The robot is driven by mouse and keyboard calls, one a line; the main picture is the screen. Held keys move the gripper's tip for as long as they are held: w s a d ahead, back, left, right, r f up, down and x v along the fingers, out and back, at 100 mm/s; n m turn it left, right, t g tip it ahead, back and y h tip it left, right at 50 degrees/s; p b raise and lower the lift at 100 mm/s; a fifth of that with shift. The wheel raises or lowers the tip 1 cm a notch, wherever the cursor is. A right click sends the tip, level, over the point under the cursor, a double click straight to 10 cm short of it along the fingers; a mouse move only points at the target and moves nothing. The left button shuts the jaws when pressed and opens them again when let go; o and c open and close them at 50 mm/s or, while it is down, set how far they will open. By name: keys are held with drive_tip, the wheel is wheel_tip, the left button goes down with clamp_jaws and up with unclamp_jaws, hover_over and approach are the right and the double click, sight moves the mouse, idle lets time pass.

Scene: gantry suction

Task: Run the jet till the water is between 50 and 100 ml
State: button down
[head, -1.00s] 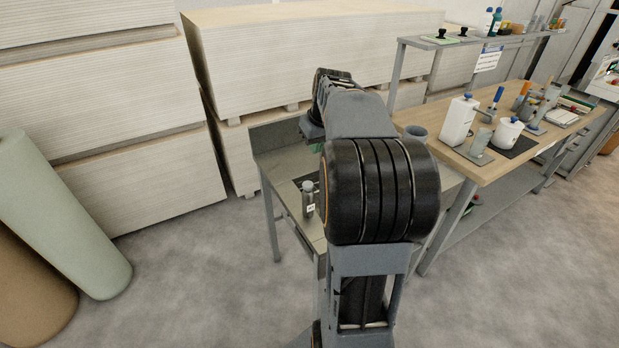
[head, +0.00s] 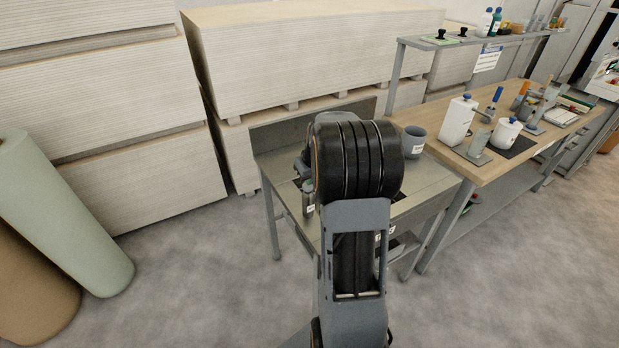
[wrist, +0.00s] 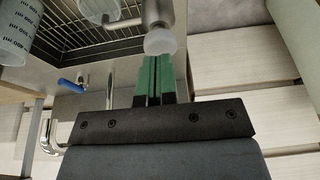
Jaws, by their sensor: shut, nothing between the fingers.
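In the wrist view my gripper (wrist: 157,75) has green fingers that are shut together and empty. Its tips are close to the pale round end of a steel cylindrical fitting (wrist: 160,38); I cannot tell whether they touch. A clear graduated vessel (wrist: 14,35) with dark marks is at the upper left, and part of a second clear vessel (wrist: 99,8) shows at the top edge. I cannot make out a water level. A blue lever (wrist: 71,86) and a bent steel pipe (wrist: 110,92) lie left of the fingers. In the head view my arm hides my gripper.
The steel bench (head: 430,178) carries a small labelled bottle (head: 308,203) and a grey cup (head: 414,141). A wire grate (wrist: 72,25) is set in its top. A wooden table (head: 480,168) with containers adjoins at right. Stacked boards (head: 310,50) stand behind.

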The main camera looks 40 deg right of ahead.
drive_tip(key=shift+f, duration=0.35)
wheel_tip(320, 180, down, 2)
drive_tip(key=shift+f+b, duration=0.1)
drive_tip(key=shift+b, duration=1.1)
drive_tip(key=shift+r, duration=0.2)
drive_tip(key=shift+s, duration=0.1)
idle(5.0)
wheel_tip(320, 180, up, 4)
drive_tip(key=p, duration=0.3)
drive_tip(key=shift+r, duration=0.1)
drive_tip(key=b+v, duration=0.1)
drive_tip(key=v, duration=0.8)
drive_tip(key=shift+s+r+b, duration=0.2)
drive_tip(key=shift+r+b, duration=0.15)
drive_tip(key=shift+b, duration=0.05)
